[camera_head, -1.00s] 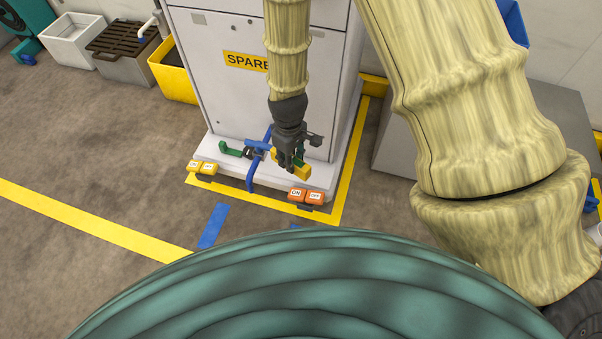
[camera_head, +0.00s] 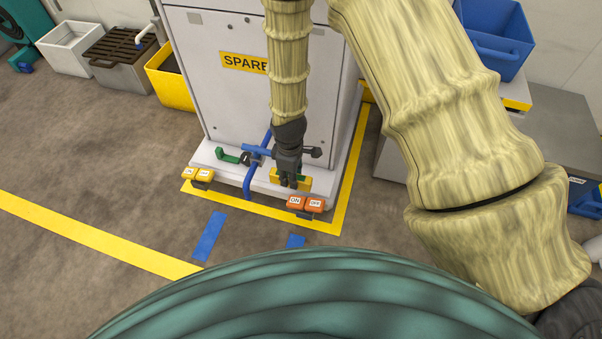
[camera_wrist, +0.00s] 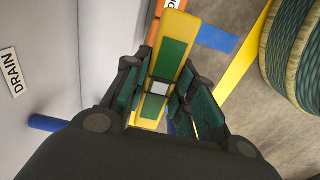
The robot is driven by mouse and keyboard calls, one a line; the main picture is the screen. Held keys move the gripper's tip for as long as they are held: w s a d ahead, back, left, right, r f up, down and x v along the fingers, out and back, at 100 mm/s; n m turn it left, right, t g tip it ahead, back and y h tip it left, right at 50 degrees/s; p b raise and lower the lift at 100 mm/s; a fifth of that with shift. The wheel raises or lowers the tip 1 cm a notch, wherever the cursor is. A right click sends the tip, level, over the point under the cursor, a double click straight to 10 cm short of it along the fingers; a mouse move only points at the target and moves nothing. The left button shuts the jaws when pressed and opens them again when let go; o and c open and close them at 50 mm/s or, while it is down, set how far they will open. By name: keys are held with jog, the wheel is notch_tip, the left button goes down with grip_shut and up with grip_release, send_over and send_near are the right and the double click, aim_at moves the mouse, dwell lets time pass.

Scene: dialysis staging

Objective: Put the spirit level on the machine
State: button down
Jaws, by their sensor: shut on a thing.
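The spirit level is a yellow bar with green panels. In the head view the level (camera_head: 304,184) is in my gripper (camera_head: 288,182), low in front of the machine's front face, close to its base ledge. In the wrist view the level (camera_wrist: 178,50) runs lengthwise between the green-padded fingers of my gripper (camera_wrist: 157,88), which are shut on it. The machine (camera_head: 225,100) is a white cabinet with a yellow SPARE label (camera_head: 245,62). My forearm hides part of its front. I cannot tell whether the level touches the ledge.
A blue pipe (camera_head: 251,178) and a green handle (camera_head: 228,155) stick out left of my gripper. Yellow pedals (camera_head: 197,174) and orange ON/OFF pedals (camera_head: 305,203) sit at the base's front. Yellow floor tape (camera_head: 340,205) borders it. A yellow bin (camera_head: 172,85) stands left.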

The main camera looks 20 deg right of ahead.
jog(key=w+d+b, duration=0.3)
jog(key=w+d, duration=0.2)
jog(key=w, duration=0.2)
jog(key=f+b, duration=0.1)
jog(key=f, duration=0.2)
jog(key=f+b, duration=0.2)
jog(key=f, duration=0.2)
jog(key=w+f+b, duration=0.1)
jog(key=f+b, duration=0.1)
jog(key=f, duration=0.2)
jog(key=shift+d+f, duration=0.2)
jog(key=shift+d, duration=0.05)
jog(key=shift+w+f+b, duration=0.15)
jog(key=shift+w+b, duration=0.05)
jog(key=shift+b, duration=0.3)
jog(key=shift+d, duration=0.1)
jog(key=c, duration=1.2)
grip_release()
jog(key=shift+o, duration=0.2)
